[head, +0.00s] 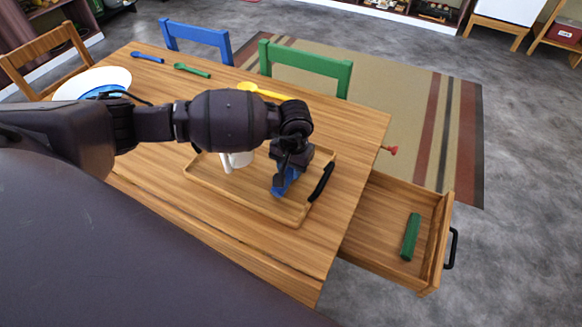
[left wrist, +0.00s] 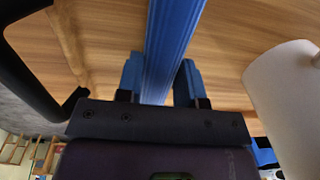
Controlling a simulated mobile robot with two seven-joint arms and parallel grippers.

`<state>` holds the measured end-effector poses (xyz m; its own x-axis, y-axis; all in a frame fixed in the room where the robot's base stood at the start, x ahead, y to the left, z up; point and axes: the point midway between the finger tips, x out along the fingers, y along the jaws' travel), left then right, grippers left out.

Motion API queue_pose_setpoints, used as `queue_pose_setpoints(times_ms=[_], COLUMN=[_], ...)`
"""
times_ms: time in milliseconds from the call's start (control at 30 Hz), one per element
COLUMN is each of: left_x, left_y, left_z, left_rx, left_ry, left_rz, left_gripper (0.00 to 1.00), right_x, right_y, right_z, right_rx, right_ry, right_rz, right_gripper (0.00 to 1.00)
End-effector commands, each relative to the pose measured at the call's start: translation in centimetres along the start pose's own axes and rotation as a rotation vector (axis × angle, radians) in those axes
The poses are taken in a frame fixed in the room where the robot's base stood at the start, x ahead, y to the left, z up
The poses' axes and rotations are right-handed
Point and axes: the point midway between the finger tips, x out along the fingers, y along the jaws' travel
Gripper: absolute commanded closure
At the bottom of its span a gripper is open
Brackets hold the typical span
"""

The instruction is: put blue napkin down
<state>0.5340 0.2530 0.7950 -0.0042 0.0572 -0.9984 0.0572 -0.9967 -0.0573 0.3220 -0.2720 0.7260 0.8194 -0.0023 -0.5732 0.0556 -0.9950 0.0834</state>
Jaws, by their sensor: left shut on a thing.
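My left gripper (head: 287,178) is over the right part of a wooden tray on the table. It is shut on the blue napkin (head: 292,174), which looks like a rolled blue strip. In the left wrist view the blue napkin (left wrist: 172,45) runs between the two fingers (left wrist: 158,85), with the wooden surface behind it. Whether the napkin touches the tray I cannot tell. My right gripper is in neither view.
The wooden tray (head: 240,197) has a black handle (head: 321,182) and holds a white mug (head: 238,160). An open drawer (head: 375,235) holds a green rolled napkin (head: 410,237). Blue, green and yellow spoons lie at the table's far side. A white plate (head: 92,82) is at left.

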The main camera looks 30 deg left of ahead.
Motion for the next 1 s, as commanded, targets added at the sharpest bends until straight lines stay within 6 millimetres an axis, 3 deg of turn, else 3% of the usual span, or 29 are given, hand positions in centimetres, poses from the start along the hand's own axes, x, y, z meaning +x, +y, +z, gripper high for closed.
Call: queue_pose_setpoints(times_ms=[433, 467, 600, 1000], left_x=[0.77, 0.67, 0.59, -0.11], left_y=[0.02, 0.03, 0.03, 0.03], left_z=[-0.01, -0.01, -0.02, -0.07], left_rx=[0.000, 0.000, 0.000, 0.000], left_ry=[0.000, 0.000, 0.001, 0.003], left_rz=[-0.001, -0.001, 0.000, 0.001], left_gripper=[0.88, 0.61, 0.40, 0.40], right_x=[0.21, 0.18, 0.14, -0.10], right_y=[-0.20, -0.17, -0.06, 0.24], right_z=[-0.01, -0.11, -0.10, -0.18], right_rx=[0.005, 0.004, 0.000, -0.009], right_ry=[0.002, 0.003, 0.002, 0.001], right_rz=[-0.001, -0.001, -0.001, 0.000], right_gripper=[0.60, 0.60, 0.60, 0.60])
